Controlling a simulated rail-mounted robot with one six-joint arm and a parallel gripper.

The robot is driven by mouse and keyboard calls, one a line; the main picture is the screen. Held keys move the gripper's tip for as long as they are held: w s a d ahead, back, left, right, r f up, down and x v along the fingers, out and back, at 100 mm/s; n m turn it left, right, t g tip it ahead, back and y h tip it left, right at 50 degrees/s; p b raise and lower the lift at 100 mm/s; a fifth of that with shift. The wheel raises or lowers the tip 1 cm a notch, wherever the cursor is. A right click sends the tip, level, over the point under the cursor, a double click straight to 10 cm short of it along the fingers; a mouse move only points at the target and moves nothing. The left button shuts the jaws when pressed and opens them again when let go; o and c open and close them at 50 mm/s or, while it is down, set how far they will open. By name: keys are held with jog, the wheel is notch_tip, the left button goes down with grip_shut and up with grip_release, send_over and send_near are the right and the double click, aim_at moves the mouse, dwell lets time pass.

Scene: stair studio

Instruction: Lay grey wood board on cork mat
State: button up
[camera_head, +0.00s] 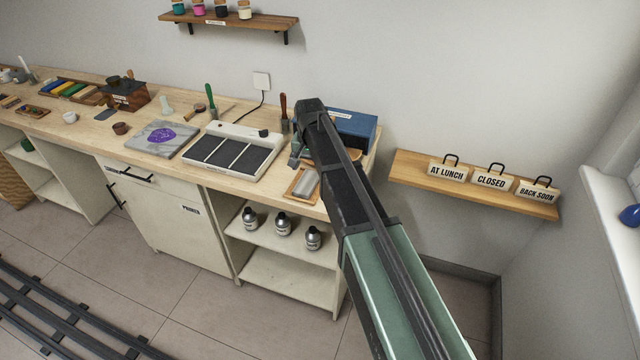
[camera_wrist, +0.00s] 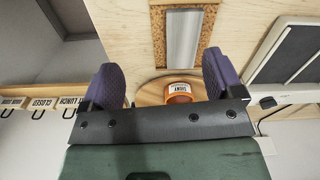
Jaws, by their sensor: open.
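The grey wood board (camera_wrist: 182,40) lies flat on the cork mat (camera_wrist: 158,36) on the wooden bench top. Cork shows along both long sides of the board. In the head view the board (camera_head: 306,184) and mat (camera_head: 291,190) sit near the bench's front edge, left of my arm, which may hide part of them. My gripper (camera_wrist: 163,88) is open, its two purple pads wide apart with nothing held between them. It is apart from the board, which lies beyond the fingertips in the wrist view. In the head view my arm mostly hides the gripper.
An orange-rimmed labelled item (camera_wrist: 180,92) on a round wooden piece shows between the pads, beyond them. A white tray with dark panels (camera_head: 233,150) stands left of the mat. A blue box (camera_head: 352,128) stands behind my arm. A sign shelf (camera_head: 410,168) is on the right wall.

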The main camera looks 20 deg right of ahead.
jog(key=s+n, duration=0.5)
jog(key=s, duration=2)
jog(key=shift+s, duration=0.4)
jog(key=shift+r, duration=0.1)
